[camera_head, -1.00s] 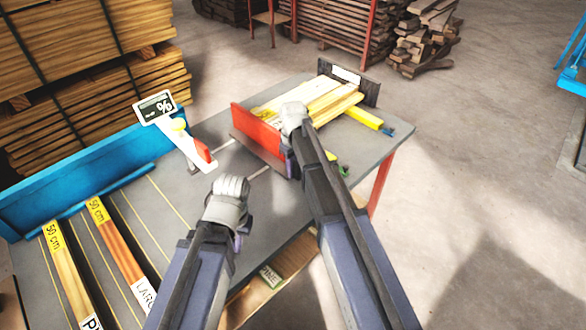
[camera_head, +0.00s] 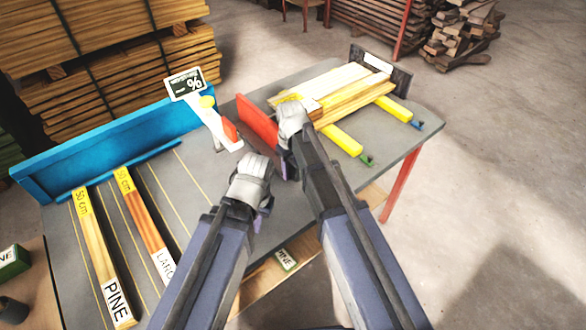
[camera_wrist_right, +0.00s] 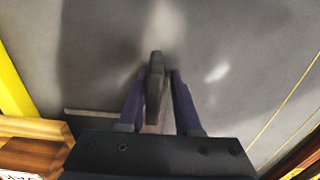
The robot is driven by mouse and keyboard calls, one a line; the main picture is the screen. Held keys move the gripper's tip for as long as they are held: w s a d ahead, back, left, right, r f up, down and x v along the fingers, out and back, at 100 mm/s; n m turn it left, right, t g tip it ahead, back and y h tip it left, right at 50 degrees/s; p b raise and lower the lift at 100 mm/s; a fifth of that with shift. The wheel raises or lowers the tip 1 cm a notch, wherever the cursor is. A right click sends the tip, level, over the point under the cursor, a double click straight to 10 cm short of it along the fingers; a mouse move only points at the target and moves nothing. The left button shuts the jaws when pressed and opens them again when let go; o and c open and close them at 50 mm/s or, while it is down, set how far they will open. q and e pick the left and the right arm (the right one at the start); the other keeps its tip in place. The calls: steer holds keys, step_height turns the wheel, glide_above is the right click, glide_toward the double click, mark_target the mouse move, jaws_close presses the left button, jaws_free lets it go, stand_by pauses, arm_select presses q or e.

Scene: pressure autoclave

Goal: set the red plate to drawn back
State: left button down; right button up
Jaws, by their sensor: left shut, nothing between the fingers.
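The red plate (camera_head: 257,122) stands upright on the grey bench, left of the lumber in the head view, with a gap between it and the board ends. My right gripper (camera_head: 290,142) is at the plate's near right side, pointing down. In the right wrist view, its fingers (camera_wrist_right: 157,85) stand on both sides of a narrow dark upright piece, which looks like a grip on the plate. My left gripper (camera_head: 258,205) is shut and empty over the bench, nearer and to the left of the plate, apart from it.
Boards (camera_head: 345,88) lie on yellow bars (camera_head: 340,139) right of the plate, against a dark end stop (camera_head: 400,82).

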steer(key=shift+o, duration=1.2)
step_height(320, 180, up, 8)
steer(key=p, duration=0.8)
arm_select(q)
step_height(320, 180, up, 8)
arm_select(e)
steer(key=shift+f, duration=0.1)
arm_select(q)
steer(key=shift+f, duration=0.1)
arm_select(e)
steer(key=s+d+m+h, duration=0.1)
steer(key=s+m, duration=0.2)
steer(key=s, duration=1.5)
steer(key=shift+s, duration=0.25)
